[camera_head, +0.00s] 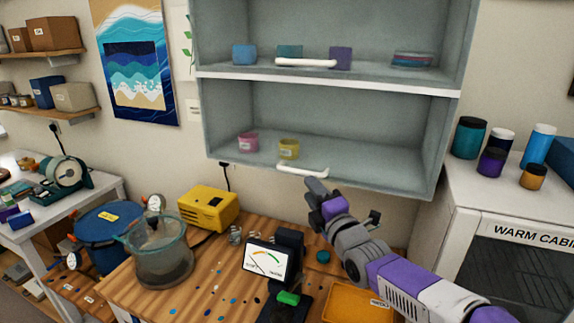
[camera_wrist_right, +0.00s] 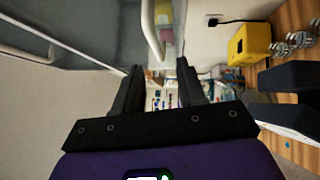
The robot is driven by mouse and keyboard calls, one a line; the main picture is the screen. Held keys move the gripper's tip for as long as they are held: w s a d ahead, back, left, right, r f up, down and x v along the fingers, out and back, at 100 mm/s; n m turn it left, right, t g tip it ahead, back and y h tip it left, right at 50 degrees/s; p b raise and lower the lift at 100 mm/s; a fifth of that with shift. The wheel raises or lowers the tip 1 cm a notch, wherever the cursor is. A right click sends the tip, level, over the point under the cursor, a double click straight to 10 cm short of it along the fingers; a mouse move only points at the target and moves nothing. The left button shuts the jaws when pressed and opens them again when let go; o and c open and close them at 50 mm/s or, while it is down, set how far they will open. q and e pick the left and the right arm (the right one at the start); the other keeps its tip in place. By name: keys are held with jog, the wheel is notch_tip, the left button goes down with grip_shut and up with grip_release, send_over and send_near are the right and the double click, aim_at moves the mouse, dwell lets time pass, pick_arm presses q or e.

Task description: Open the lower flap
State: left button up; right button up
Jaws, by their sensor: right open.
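A grey wall cabinet has two compartments. The lower flap seems to be a clear pane, down across the lower compartment; its edges are hard to make out. Its white bar handle (camera_head: 302,170) is near the bottom edge, and also shows in the right wrist view (camera_wrist_right: 152,32). My right gripper (camera_head: 315,190) is just below and right of this handle in the head view. In the right wrist view my right gripper (camera_wrist_right: 158,76) is open and empty, with the handle ahead of the fingers, apart from them. My left gripper is not in view.
Pink (camera_head: 248,141) and yellow (camera_head: 289,149) jars stand in the lower compartment. The upper compartment has its own white handle (camera_head: 306,63). Below are a glass pot (camera_head: 160,252), a yellow box (camera_head: 208,207) and a gauge (camera_head: 268,261) on the bench. A warm cabinet (camera_head: 515,200) stands right.

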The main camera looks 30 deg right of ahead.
aim_at(300, 173)
jog(key=shift+w+d+r+p, duration=0.1)
jog(key=shift+w+r+p, duration=0.1)
jog(key=shift+w, duration=0.9)
jog(key=shift+w+d+r+p, duration=0.1)
jog(key=shift+w+r+p, duration=0.15)
jog(key=shift+w, duration=0.9)
jog(key=shift+w+d+r+p, duration=0.1)
jog(key=shift+w+r+p, duration=0.1)
jog(key=shift+w, duration=0.9)
grip_shut()
